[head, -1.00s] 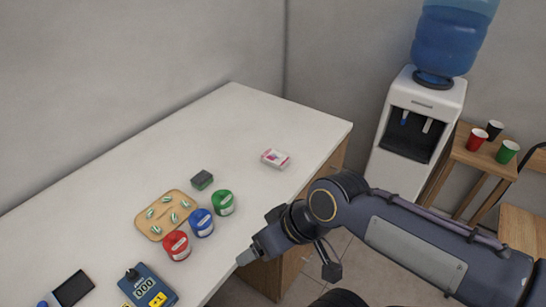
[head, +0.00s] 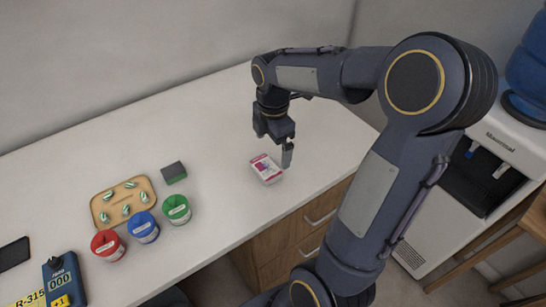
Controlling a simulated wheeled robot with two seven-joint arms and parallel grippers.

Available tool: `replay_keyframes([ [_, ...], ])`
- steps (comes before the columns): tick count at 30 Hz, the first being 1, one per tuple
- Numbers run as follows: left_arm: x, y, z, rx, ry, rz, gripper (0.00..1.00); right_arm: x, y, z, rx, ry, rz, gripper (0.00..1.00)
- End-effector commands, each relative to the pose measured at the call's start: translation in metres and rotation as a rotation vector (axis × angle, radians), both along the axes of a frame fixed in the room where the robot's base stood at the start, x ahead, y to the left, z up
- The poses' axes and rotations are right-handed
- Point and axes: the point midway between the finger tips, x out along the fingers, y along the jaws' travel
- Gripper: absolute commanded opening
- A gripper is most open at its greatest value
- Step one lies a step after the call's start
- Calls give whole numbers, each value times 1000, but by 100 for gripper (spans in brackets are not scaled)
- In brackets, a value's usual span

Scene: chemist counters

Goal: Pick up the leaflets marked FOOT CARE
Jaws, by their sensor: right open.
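A small stack of white and pink leaflets (head: 266,169) lies on the white counter near its front edge; its lettering is too small to read. My right gripper (head: 287,158) hangs from the bent right arm just above and right of the leaflets. Its jaws point down, open and empty, and do not visibly touch the stack. My left gripper is not in view.
The counter (head: 215,110) is clear behind the leaflets. To the left are a sponge (head: 174,172), a wooden tray (head: 98,208) with striped sweets, green (head: 177,210), blue (head: 143,227) and red (head: 108,245) tubs, and a blue device (head: 64,280). A water cooler (head: 505,150) stands right.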

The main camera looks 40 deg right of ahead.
Motion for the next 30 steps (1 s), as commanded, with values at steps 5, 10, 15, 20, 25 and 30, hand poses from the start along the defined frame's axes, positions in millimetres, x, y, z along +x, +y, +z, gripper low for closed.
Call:
replay_keyframes([
  [5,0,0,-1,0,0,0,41,4,-4,-12,-10,17,48,100],
  [10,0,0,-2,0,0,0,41,4,-2,-31,-9,18,48,100],
  [15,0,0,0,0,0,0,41,7,9,-52,-8,19,49,100],
  [20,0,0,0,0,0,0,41,9,12,-74,-9,16,45,100],
  [25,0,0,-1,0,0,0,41,10,12,-82,-10,12,44,100],
  [30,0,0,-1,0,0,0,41,10,12,-82,-10,12,44,100],
])
